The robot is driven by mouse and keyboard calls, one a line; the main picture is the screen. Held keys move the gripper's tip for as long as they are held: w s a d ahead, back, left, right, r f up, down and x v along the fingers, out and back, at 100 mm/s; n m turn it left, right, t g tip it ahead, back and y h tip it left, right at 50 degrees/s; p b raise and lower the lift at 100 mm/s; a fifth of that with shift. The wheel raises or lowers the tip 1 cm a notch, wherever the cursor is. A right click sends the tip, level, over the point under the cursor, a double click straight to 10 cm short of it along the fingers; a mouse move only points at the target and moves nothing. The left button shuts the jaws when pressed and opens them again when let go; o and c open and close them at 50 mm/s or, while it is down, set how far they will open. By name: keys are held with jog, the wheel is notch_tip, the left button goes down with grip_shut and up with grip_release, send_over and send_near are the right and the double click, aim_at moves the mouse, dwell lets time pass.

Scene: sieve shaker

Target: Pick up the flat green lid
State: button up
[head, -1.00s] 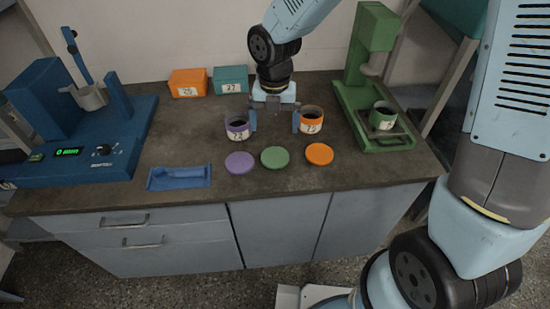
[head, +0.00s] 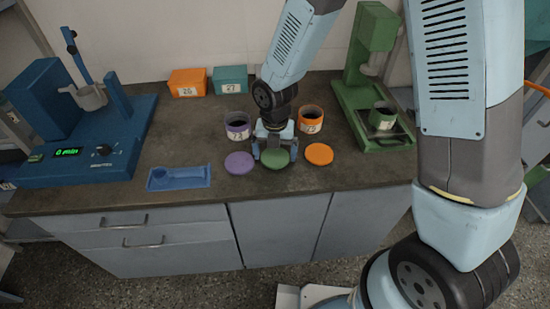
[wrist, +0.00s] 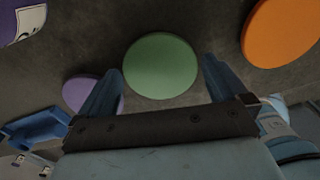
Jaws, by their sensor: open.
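The flat green lid (head: 276,158) lies on the dark bench top between the purple lid (head: 239,163) and the orange lid (head: 319,154). My gripper (head: 274,157) is open and low over the green lid. In the wrist view the green lid (wrist: 160,66) shows ahead of and between the two blue fingers (wrist: 162,82), with a gap on each side. I cannot tell whether the fingers touch the bench. Nothing is held.
A purple jar (head: 238,126) and an orange jar (head: 311,119) stand just behind the lids. A blue scoop tray (head: 179,178) lies to the left. A blue machine (head: 70,130) and a green machine (head: 375,80) flank the bench. The bench front is clear.

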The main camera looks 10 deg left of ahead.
jog(key=shift+f, duration=0.35)
jog(key=c, duration=0.8)
jog(key=shift+r, duration=0.15)
